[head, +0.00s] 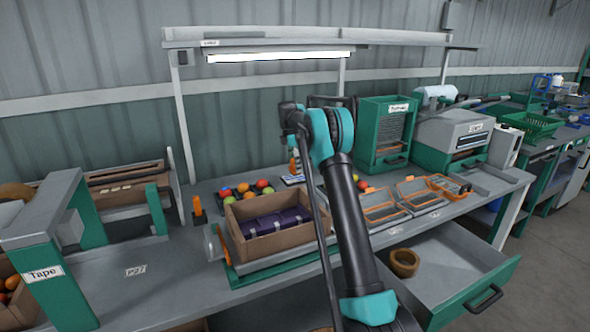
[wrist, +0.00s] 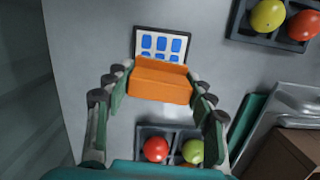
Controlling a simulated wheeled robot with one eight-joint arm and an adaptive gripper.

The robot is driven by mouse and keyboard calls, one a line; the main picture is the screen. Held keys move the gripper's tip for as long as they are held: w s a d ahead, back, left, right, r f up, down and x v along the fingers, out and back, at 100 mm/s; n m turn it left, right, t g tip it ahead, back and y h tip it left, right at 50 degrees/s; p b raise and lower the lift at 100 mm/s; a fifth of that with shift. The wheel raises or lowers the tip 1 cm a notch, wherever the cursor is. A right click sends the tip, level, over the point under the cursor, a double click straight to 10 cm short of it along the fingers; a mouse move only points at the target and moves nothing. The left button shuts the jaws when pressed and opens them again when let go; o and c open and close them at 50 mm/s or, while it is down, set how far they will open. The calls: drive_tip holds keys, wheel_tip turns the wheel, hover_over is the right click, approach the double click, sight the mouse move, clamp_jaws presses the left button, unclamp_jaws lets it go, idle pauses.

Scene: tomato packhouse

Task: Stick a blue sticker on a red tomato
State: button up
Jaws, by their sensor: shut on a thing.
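My gripper (wrist: 160,88) is shut on an orange block-shaped tool (wrist: 160,80), which also shows small under my wrist in the head view (head: 293,166). The tool's underside is hidden. Just beyond it in the wrist view lies a dark-framed card of blue stickers (wrist: 161,45), its near part covered by the tool. I cannot tell whether tool and card touch. A red tomato (wrist: 156,149) and a yellow-green one (wrist: 193,151) sit in a dark tray at the bottom of the wrist view. Another red tomato (wrist: 304,24) sits top right beside a yellow one (wrist: 268,16).
A cardboard box (head: 246,250) holding dark purple items stands in front of the tomato trays. Orange-edged trays (head: 377,221) lie right of my arm. A green cabinet (head: 371,128) stands behind. An open drawer (head: 450,266) juts out at front right. The tape stand (head: 52,245) is left.

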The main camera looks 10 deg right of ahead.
drive_tip(key=shift+r, duration=2)
drive_tip(key=s+a+r, duration=0.2)
drive_tip(key=s+a, duration=0.1)
drive_tip(key=a, duration=0.4)
drive_tip(key=s+a+r, duration=0.2)
drive_tip(key=s+a, duration=0.1)
drive_tip(key=a, duration=0.5)
drive_tip(key=shift+s+d+f, duration=0.1)
drive_tip(key=shift+s+f, duration=0.05)
drive_tip(key=shift+f, duration=3.05)
drive_tip(key=shift+f, duration=0.55)
wheel_tip(320, 180, up, 7)
